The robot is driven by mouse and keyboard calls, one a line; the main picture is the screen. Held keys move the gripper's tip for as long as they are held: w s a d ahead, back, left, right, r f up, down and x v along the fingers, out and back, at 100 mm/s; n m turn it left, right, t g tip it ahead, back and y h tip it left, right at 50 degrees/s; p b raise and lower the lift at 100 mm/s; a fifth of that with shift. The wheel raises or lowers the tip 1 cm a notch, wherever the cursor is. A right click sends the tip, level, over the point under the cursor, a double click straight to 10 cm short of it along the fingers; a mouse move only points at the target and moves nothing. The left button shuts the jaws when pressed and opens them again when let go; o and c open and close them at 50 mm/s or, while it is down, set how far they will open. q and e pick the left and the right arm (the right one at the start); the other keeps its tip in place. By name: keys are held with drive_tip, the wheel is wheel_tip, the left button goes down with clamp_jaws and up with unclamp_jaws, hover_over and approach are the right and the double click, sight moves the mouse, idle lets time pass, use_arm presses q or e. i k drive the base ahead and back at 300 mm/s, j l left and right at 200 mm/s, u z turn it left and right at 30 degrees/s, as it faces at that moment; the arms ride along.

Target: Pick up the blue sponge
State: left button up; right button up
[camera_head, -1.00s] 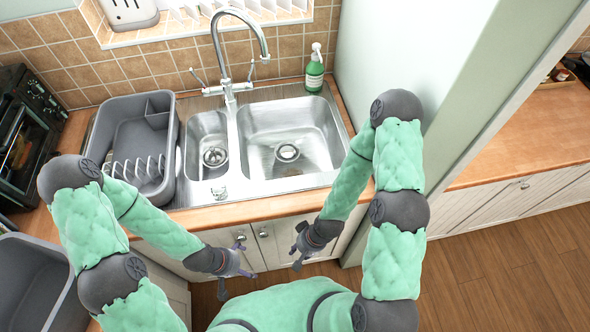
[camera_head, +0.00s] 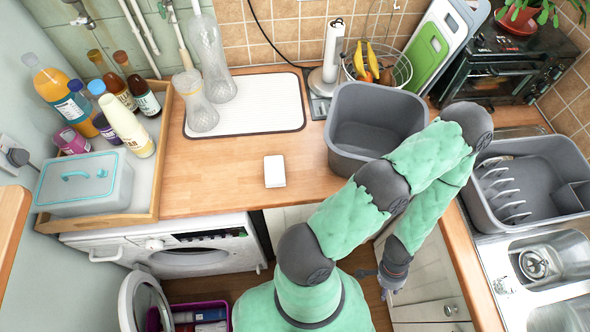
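No blue sponge can be made out in this view. A small white block (camera_head: 274,171) lies on the wooden counter; I cannot tell what it is.
A dish rack (camera_head: 481,212) and sink (camera_head: 538,265) are at right. A bottle tray (camera_head: 145,205) is at left. The washing machine door (camera_head: 142,302) is open. Counter (camera_head: 221,175) around the white block is clear.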

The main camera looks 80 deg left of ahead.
sight(274, 170)
drive_tip(key=i+l+u, duration=0.1)
drive_tip(key=u, duration=0.2)
drive_tip(key=l+u, duration=0.3)
drive_tip(key=u, duration=2.6)
drive_tip(key=l, duration=0.1)
